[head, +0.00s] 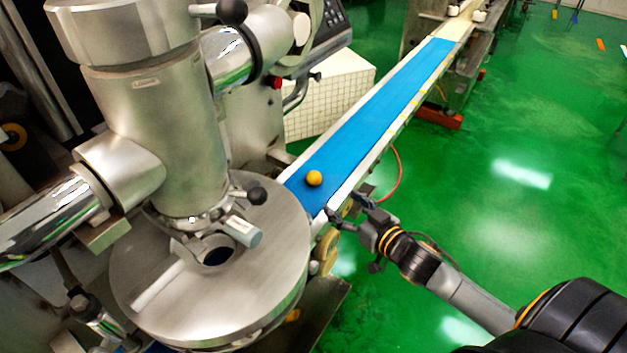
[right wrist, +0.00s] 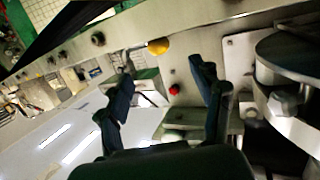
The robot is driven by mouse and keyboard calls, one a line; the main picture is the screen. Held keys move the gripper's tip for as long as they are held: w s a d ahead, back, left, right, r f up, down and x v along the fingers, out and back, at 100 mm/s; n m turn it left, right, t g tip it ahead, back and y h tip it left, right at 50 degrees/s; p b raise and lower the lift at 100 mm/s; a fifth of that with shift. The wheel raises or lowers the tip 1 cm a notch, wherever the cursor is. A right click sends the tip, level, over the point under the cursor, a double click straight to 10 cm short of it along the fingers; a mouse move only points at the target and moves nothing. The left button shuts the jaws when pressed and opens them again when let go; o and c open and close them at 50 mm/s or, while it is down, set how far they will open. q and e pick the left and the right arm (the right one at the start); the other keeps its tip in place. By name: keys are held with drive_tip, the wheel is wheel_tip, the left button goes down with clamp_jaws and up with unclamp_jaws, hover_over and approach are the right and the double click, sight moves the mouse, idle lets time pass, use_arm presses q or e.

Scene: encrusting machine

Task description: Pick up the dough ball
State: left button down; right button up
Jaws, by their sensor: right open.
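The dough ball (head: 314,178) is small, round and orange-yellow. It rests on the near end of the blue conveyor belt (head: 372,115) in the head view. My right gripper (head: 344,204) is open and empty beside the belt's right side rail, a little to the right of and nearer than the ball. The fingers do not touch the ball. My left gripper is not in view.
The steel encrusting machine (head: 150,110) with its round disc (head: 215,270) stands left of the belt's near end. The metal side rail (right wrist: 200,38) runs between my right fingers and the belt. The green floor (head: 530,200) to the right is open.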

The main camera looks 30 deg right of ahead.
sight(318, 182)
drive_tip(key=x, duration=0.5)
drive_tip(key=shift+d, duration=0.2)
drive_tip(key=shift+x, duration=3.3)
drive_tip(key=shift+r, duration=0.1)
drive_tip(key=c, duration=1.2)
